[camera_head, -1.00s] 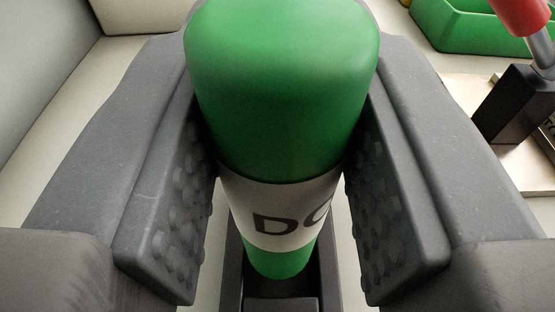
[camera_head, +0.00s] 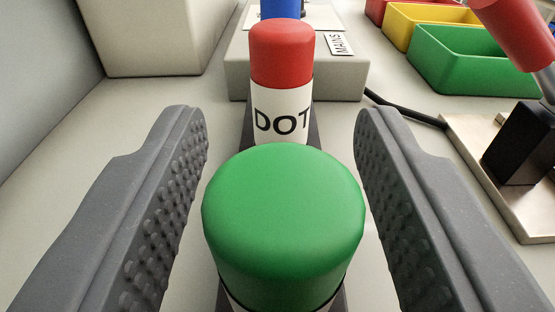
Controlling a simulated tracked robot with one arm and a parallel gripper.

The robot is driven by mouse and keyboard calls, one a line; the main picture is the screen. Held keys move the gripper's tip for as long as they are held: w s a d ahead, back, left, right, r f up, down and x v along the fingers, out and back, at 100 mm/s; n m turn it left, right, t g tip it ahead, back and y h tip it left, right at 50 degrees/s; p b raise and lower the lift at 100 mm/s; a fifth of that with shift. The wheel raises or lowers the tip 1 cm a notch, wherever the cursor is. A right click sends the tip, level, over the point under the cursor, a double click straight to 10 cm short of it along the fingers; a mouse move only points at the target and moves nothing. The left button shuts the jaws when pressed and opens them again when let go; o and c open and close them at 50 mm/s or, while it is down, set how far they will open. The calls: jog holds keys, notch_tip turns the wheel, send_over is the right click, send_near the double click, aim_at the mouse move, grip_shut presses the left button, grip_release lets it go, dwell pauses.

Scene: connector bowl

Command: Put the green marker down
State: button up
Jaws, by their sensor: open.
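The green marker (camera_head: 283,215) stands upright, cap up, at the bottom centre of the view. Its lower part is cut off by the picture edge, with dark holder edges showing beside it. My gripper (camera_head: 282,130) is open, with one grey studded finger on each side of the marker and a clear gap to both. The fingertips reach past the green cap. A red-capped marker (camera_head: 282,55) with a white "DOT" label stands upright just behind the green one, in a dark holder.
A grey box (camera_head: 345,77) labelled "MAINS" stands behind the red marker. Green (camera_head: 470,65), yellow (camera_head: 420,30) and red bins are at the back right. A red-handled lever (camera_head: 520,30) on a metal plate (camera_head: 470,150) is at right. A beige box (camera_head: 150,35) is back left.

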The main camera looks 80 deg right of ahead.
jog(key=f+v, duration=0.1)
jog(key=v, duration=1.1)
jog(key=shift+r+p, duration=0.45)
jog(key=shift+r, duration=0.05)
